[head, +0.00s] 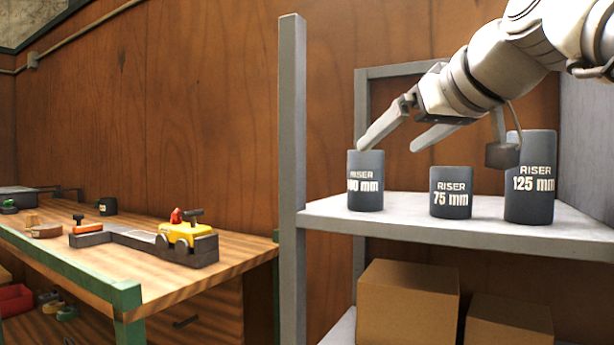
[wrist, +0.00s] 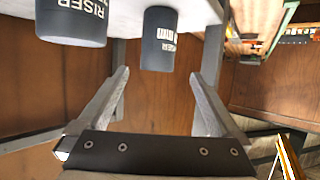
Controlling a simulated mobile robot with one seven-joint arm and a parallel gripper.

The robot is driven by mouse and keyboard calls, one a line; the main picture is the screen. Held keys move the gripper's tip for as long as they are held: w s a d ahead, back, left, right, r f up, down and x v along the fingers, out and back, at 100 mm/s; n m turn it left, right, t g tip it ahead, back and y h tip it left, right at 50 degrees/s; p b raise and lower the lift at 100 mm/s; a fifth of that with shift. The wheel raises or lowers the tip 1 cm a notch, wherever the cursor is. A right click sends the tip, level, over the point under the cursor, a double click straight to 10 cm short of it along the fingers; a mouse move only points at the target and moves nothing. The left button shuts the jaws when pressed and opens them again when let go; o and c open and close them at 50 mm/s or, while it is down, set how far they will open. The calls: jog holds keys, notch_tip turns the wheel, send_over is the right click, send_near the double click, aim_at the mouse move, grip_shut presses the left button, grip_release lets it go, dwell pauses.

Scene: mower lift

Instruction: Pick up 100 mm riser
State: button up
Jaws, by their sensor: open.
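The 100 mm riser (head: 365,182) is a dark grey cylinder with white lettering, upright at the left end of the grey shelf (head: 420,232). The first digit of its label is hard to read. It seems to be the cylinder (wrist: 158,38) near the middle of the wrist view, ahead of the fingers. My gripper (head: 389,144) is open and empty, its left fingertip near the riser's top in the head view. In the wrist view, my gripper (wrist: 161,75) has its fingers spread to either side of that riser, and the riser is not gripped.
The shorter 75 mm riser (head: 451,193) and taller 125 mm riser (head: 531,178) stand to the right on the shelf. A grey shelf post (head: 292,150) rises at left. Cardboard boxes (head: 407,305) sit below. A workbench (head: 150,275) holds a yellow tool (head: 187,236).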

aim_at(373, 159)
jog(key=x, duration=0.5)
jog(key=shift+w+a+f+p, duration=0.1)
jog(key=shift+w+f+p, duration=0.05)
jog(key=shift+w+p, duration=0.2)
jog(key=x, duration=0.1)
jog(key=p+x, duration=0.1)
jog(key=x, duration=0.1)
jog(key=f+x, duration=0.1)
jog(key=x, duration=0.1)
jog(key=shift+f, duration=0.15)
jog(key=shift+d, duration=0.25)
grip_shut()
